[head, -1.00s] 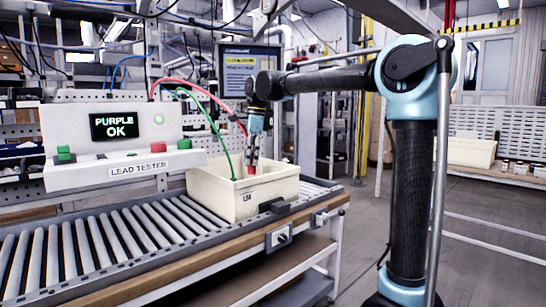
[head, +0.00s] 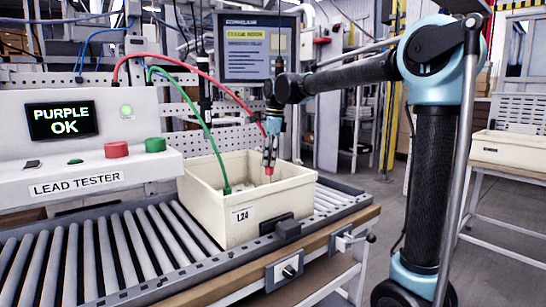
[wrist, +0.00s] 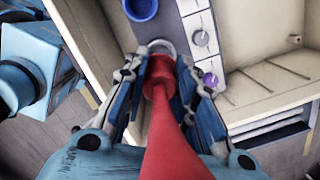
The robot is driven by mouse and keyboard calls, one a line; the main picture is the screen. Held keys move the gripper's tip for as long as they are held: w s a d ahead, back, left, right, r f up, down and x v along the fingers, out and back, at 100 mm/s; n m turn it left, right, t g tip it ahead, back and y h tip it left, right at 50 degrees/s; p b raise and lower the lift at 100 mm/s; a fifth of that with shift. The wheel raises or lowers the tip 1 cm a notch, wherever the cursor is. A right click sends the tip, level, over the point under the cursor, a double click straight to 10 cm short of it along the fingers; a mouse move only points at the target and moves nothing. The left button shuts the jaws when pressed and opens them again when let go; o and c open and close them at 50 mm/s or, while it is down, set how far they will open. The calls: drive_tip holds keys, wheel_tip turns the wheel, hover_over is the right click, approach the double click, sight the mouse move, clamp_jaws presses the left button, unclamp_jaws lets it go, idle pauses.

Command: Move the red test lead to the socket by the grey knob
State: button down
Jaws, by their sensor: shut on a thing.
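My gripper (wrist: 160,80) is shut on the red test lead (wrist: 172,135), with a blue finger on either side of its red plug. The lead's tip points at a pale ring, likely a socket (wrist: 162,46), on a grey panel; I cannot tell whether it is inserted. Beside it are a pale grey knob (wrist: 200,38) and a purple knob (wrist: 209,80). A blue round part (wrist: 140,8) is at the panel's top left. In the head view, my gripper (head: 270,155) is low in the cream bin, and the red cable (head: 200,68) arches from the tester.
The cream bin (head: 242,217), marked L24, stands on a roller conveyor (head: 120,245). A green lead (head: 203,120) also runs down into it. The lead tester (head: 100,180) at left reads PURPLE OK. Bin walls surround my gripper closely.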

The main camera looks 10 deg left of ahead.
sight(270, 169)
drive_tip(key=shift+w+f, duration=0.2)
drive_tip(key=shift+w, duration=0.05)
drive_tip(key=shift+w+d+f, duration=0.25)
drive_tip(key=shift+f, duration=0.3)
drive_tip(key=shift+a+f, duration=0.15)
drive_tip(key=shift+f, duration=1.25)
drive_tip(key=shift+s+f, duration=0.15)
drive_tip(key=shift+f, duration=0.2)
drive_tip(key=shift+s+a, duration=0.1)
drive_tip(key=shift+f, duration=2)
